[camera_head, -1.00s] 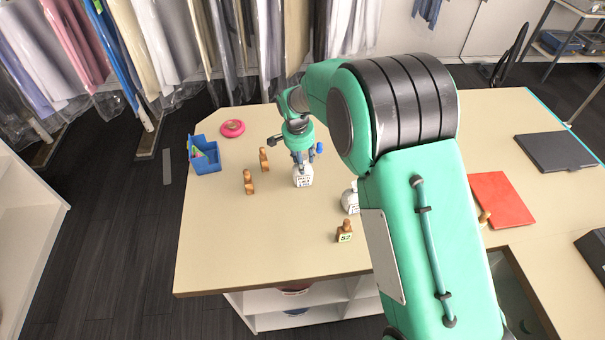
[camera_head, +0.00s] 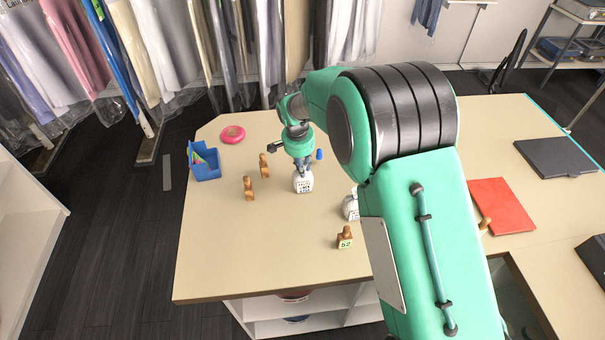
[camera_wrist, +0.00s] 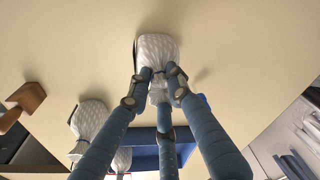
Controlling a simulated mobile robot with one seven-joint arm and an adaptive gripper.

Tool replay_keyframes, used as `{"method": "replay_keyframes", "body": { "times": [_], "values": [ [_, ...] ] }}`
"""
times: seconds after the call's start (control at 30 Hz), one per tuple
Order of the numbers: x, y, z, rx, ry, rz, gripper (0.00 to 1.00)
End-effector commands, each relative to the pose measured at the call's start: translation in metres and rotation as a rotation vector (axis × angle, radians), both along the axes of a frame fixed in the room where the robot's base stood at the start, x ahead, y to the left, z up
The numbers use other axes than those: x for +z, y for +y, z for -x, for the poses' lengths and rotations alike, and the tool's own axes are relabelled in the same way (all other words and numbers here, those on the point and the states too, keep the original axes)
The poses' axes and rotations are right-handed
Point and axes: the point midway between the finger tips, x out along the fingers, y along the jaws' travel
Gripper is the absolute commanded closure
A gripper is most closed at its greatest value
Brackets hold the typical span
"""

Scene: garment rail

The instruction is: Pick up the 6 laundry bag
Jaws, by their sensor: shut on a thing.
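A white laundry bag (camera_head: 303,184) with a printed label stands on the beige table; the label is too small to read surely. My gripper (camera_head: 302,170) is above it, with its fingers closed around the bag's gathered neck. In the wrist view, the blue jointed fingers (camera_wrist: 158,76) meet at the neck of the white quilted bag (camera_wrist: 157,50). The bag seems to rest on the table. A second white bag (camera_head: 350,208) stands to the right, partly hidden by my arm. In the wrist view, white bags also show at lower left (camera_wrist: 90,118).
A blue bin (camera_head: 204,163) and pink roll (camera_head: 232,134) are at the left. A red folder (camera_head: 502,205) lies right. The front left table is clear.

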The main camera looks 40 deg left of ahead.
Motion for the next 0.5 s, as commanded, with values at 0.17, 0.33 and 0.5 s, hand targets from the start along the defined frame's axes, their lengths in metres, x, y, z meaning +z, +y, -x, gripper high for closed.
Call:
{"method": "replay_keyframes", "body": {
  "times": [0.17,0.33,0.5],
  "values": [
    [0.006,0.0,0.0,0.0,-0.001,0.0,1.0],
    [0.02,0.001,-0.001,0.0,-0.002,-0.002,1.0],
    [0.037,-0.003,0.003,0.0,0.0,0.0,1.0]
  ]
}}
